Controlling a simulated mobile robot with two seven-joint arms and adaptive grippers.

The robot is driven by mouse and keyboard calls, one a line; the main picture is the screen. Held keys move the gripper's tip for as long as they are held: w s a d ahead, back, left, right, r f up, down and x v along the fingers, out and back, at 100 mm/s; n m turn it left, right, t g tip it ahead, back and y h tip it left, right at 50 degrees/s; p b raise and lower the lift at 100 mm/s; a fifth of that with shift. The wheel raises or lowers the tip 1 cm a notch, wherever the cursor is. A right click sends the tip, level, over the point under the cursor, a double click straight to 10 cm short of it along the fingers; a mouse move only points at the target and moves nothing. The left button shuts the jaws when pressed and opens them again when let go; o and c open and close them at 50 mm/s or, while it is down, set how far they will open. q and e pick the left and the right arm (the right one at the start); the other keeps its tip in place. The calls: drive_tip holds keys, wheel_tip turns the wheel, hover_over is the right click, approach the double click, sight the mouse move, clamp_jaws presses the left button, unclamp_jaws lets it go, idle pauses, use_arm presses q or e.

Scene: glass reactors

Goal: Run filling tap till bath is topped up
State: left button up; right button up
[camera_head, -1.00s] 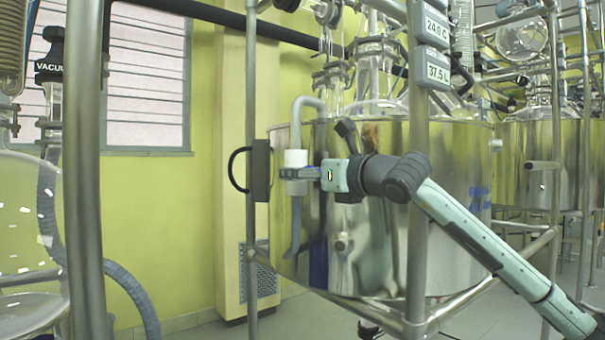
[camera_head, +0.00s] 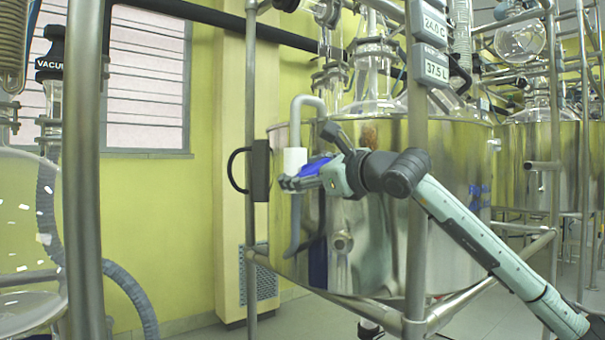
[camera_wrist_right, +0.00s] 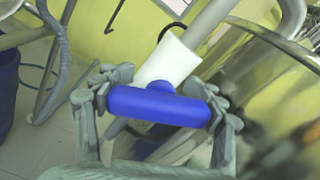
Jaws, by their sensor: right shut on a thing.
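The filling tap has a white body (camera_head: 295,160) on a bent grey pipe (camera_head: 306,100) at the left rim of the steel bath (camera_head: 375,225). Its blue handle (camera_wrist_right: 160,106) lies crosswise between the fingers of my right gripper (camera_wrist_right: 158,110) in the wrist view. My right gripper (camera_head: 305,178) is shut on this handle, in front of the white body. The blue handle also shows above the fingers in the head view (camera_head: 315,166). A display reading 37.5 L (camera_head: 436,69) hangs at the upper right of the bath. The water level is hidden by the steel wall. My left gripper is not in view.
A steel frame post (camera_head: 418,230) stands right in front of the bath, beside my right arm. Another thin post with a black handle (camera_head: 260,171) stands left of the tap. A second bath (camera_head: 540,160) is at the right.

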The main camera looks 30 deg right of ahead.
drive_tip(key=shift+d+r+n, duration=0.1)
drive_tip(key=shift+n, duration=0.4)
drive_tip(key=o, duration=0.7)
drive_tip(key=shift+o, duration=1.4)
drive_tip(key=shift+w, duration=0.15)
drive_tip(key=s, duration=1.2)
drive_tip(key=shift+d, duration=0.35)
